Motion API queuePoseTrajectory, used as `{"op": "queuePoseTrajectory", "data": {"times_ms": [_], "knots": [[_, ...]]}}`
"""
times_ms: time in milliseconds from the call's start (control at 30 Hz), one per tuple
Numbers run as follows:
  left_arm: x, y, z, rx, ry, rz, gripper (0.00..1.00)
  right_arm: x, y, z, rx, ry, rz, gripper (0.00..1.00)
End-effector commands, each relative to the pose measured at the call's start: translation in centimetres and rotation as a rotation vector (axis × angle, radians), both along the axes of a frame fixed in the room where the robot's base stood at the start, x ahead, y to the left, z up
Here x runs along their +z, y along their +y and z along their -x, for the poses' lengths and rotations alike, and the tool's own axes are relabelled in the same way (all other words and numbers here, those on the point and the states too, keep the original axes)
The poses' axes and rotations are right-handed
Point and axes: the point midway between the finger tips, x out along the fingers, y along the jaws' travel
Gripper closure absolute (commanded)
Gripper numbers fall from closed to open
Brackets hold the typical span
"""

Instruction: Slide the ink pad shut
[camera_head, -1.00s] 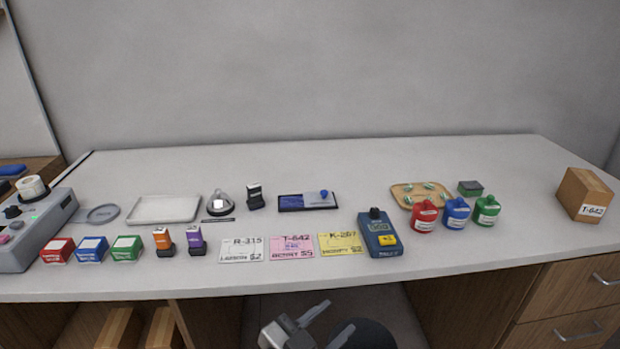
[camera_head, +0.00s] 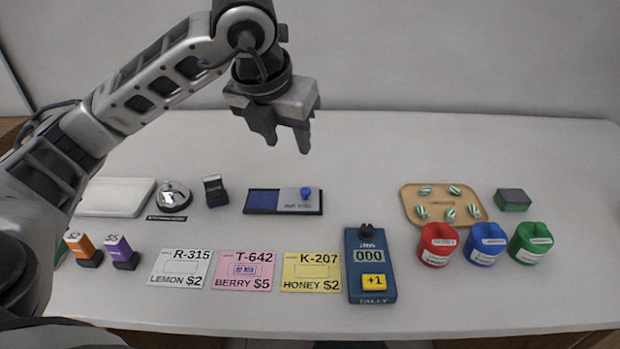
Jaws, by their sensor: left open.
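The ink pad (camera_head: 262,201) lies flat near the middle of the counter. Its dark blue pad surface shows on the left. A grey sliding lid (camera_head: 290,203) with a blue knob (camera_head: 305,193) covers the right part, so the pad stands partly open. My left gripper (camera_head: 289,142) hangs above and behind the ink pad, fingers pointing down, open and empty, not touching it. My right gripper is not in view.
A black stamp (camera_head: 215,190) and a silver bell (camera_head: 173,195) stand left of the ink pad. Price cards (camera_head: 247,270) and a blue tally counter (camera_head: 370,268) lie in front. A wooden tray (camera_head: 436,190) is to the right. Counter behind the pad is clear.

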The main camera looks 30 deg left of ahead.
Motion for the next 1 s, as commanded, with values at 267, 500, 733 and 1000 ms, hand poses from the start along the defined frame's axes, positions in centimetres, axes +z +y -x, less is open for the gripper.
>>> {"op": "queuePoseTrajectory", "data": {"times_ms": [267,500,733,1000], "knots": [[-5.4,0.3,-2.0,-0.003,0.011,0.004,0.59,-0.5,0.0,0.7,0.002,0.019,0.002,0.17],[-10.0,0.5,-3.9,-0.006,0.007,0.005,0.59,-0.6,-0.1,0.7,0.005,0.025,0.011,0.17],[-13.0,0.7,-5.2,-0.006,0.005,0.006,0.59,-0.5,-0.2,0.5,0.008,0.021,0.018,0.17],[-13.9,0.7,-5.6,-0.008,0.003,0.005,0.59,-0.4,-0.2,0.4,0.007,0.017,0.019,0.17]]}}
